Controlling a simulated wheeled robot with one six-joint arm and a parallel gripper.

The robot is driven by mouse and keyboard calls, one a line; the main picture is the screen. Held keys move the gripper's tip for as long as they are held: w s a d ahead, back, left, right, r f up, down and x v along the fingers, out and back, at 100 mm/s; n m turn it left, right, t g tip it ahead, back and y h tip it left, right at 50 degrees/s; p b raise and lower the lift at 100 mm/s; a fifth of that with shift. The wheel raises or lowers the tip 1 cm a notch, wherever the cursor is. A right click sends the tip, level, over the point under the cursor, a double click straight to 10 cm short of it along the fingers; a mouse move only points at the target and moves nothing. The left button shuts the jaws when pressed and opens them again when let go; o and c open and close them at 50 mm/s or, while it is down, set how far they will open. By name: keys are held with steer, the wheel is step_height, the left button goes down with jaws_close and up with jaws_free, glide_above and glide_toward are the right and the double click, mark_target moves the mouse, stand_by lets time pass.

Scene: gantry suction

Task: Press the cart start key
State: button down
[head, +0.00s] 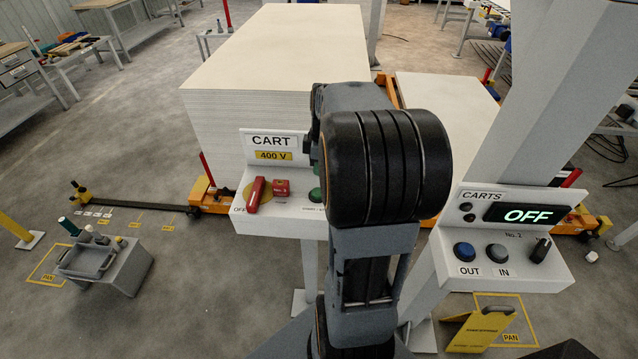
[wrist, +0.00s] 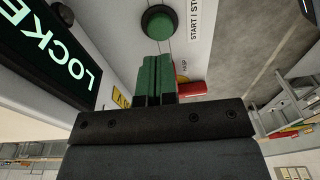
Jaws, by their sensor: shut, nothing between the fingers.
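The cart start key is a round green button in a dark collar (wrist: 160,22), on a white panel beside lettering that begins "START / STO". In the head view the gripper is hidden behind my arm.
A red handle (head: 255,195) and a small red block (head: 281,188) sit left of the button. A dark display reading "LOCKE" (wrist: 45,55), cut off, is at the wrist view's left. A CARTS box (head: 500,270) with a lit "OFF" display (head: 526,214) stands right.

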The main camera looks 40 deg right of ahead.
mark_target(318, 191)
steer(key=shift+w+a+f+p, duration=0.1)
steer(key=shift+a+f+p, duration=0.1)
steer(key=shift+f, duration=1.4)
steer(key=shift+a+f+p, duration=0.1)
steer(key=shift+f+p, duration=0.1)
steer(key=shift+f, duration=1.35)
